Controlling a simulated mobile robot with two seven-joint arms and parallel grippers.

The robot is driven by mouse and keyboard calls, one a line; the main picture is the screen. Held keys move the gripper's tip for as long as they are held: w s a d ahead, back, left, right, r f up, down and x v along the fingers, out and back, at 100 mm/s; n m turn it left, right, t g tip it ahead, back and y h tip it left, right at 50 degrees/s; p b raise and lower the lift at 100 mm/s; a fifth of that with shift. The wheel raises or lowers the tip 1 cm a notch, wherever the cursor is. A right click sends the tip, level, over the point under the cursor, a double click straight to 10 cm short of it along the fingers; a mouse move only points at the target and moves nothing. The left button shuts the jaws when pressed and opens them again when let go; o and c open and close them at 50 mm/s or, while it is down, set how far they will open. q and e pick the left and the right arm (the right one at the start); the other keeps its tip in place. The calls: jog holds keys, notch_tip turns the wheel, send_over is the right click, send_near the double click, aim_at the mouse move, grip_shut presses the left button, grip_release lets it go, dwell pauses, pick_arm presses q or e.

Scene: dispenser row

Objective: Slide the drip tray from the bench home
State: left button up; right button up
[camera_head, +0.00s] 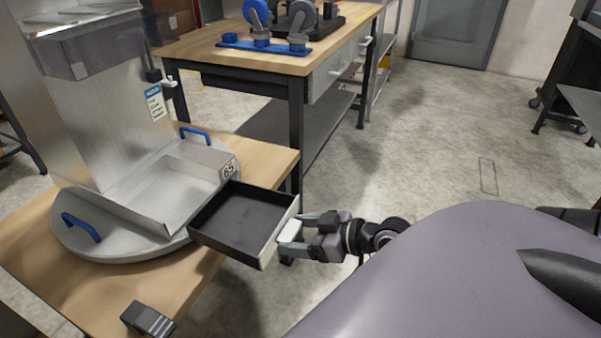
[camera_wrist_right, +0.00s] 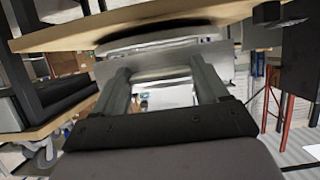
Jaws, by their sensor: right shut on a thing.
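The drip tray (camera_head: 243,222) is a shallow open box, black inside with a light front wall. It sticks out past the right edge of the bench (camera_head: 30,240), and its left side meets the metal recess (camera_head: 165,195) in the dispenser's base. My right gripper (camera_head: 293,231) is shut on the tray's white handle at the front wall. The right wrist view shows both fingers (camera_wrist_right: 160,92) around a pale piece between them, with the underside of a wooden top above. The tray looks roughly level and empty. My left gripper is not in view.
The dispenser (camera_head: 110,110) stands on a round grey base with blue handles (camera_head: 80,227) and a "65" label. A dark block (camera_head: 148,318) is at the bench's near edge. A second workbench (camera_head: 270,55) with blue fixtures stands behind. Open floor (camera_head: 440,130) lies to the right.

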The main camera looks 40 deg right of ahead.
aim_at(253, 225)
jog(key=shift+w+d+r, duration=0.1)
jog(key=shift+w+d, duration=0.05)
jog(key=shift+w, duration=0.1)
jog(key=shift+w+a, duration=0.25)
jog(key=shift+w, duration=0.35)
jog(key=shift+w+a, duration=0.25)
jog(key=shift+w, duration=0.3)
jog(key=shift+w+a+f, duration=0.1)
jog(key=shift+w+a, duration=0.45)
jog(key=shift+w, duration=0.75)
jog(key=shift+w+a+f, duration=0.1)
jog(key=shift+w+a, duration=0.5)
jog(key=shift+w, duration=0.75)
jog(key=shift+w+a, duration=0.55)
jog(key=shift+w, duration=0.75)
jog(key=shift+w+a+f+b, duration=0.1)
jog(key=shift+w+a+b, duration=0.25)
jog(key=shift+w, duration=0.45)
jog(key=shift+w+a+b, duration=0.2)
jog(key=shift+w+a, duration=0.1)
jog(key=shift+w, duration=0.55)
jog(key=shift+w+a+f+b, duration=0.1)
jog(key=shift+w+a+b, duration=0.25)
jog(key=shift+w, duration=0.55)
jog(key=shift+w+a, duration=0.1)
jog(key=shift+w, duration=0.05)
